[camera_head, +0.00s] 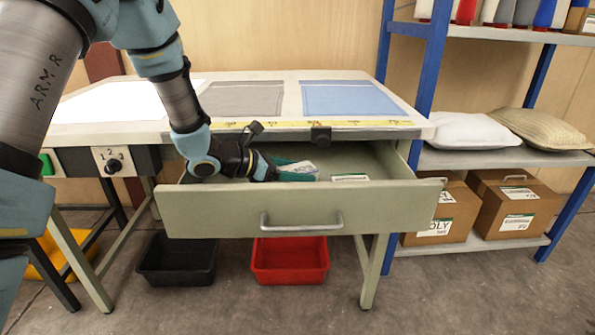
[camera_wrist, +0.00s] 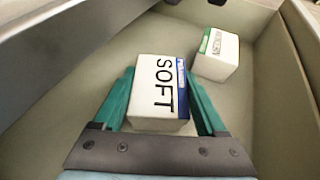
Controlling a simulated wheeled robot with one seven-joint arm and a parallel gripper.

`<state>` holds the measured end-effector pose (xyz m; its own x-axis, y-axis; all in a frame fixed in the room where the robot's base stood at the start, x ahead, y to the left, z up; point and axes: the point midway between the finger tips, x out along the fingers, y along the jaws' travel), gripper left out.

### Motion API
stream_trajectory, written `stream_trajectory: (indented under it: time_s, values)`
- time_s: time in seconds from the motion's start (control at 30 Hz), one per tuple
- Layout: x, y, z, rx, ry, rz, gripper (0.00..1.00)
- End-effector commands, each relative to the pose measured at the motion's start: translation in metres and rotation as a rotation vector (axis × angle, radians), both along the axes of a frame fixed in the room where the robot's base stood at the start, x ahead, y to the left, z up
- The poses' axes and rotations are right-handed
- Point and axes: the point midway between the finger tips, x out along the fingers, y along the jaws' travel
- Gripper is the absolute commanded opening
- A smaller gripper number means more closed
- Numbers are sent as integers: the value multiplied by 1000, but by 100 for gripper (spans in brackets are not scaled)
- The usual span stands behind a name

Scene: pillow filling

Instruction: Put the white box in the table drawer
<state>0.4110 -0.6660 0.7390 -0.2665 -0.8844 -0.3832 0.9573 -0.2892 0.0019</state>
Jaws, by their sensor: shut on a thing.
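In the wrist view a white box marked "SOFT" (camera_wrist: 158,92) with a blue strip sits between the teal fingers of my gripper (camera_wrist: 160,105). My gripper (camera_head: 283,172) is shut on this box, which also shows in the head view (camera_head: 300,168) inside the open table drawer (camera_head: 215,215). I cannot tell whether the box touches the drawer floor. A second white box (camera_wrist: 216,54) with a green strip lies in the drawer to the right, apart from my gripper; it also shows in the head view (camera_head: 350,178).
The table (camera_head: 80,130) stands above the drawer, with a grey cloth (camera_head: 240,98) and a blue cloth (camera_head: 350,98) on it. A black bin (camera_head: 178,262) and a red bin (camera_head: 290,262) stand below. A shelf (camera_head: 460,158) at the right holds pillows and cardboard boxes.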

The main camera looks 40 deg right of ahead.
Motion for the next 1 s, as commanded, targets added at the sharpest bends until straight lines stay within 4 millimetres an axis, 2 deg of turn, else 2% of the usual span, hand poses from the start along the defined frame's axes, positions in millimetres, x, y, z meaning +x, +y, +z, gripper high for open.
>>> stream_trajectory:
  time_s: [0.2, 0.23, 0.43, 0.77, 0.87, 1.0]
  values:
    - [0, 0, -4, 0, 0, 0, 16]
    - [0, 0, -3, 0, 0, 0, 78]
    - [0, 0, -2, 0, 0, 0, 100]
    - [0, 0, 3, 0, 0, -1, 100]
    - [5, 12, 7, -2, -1, 3, 100]
    - [13, 38, 17, -2, -2, 5, 100]
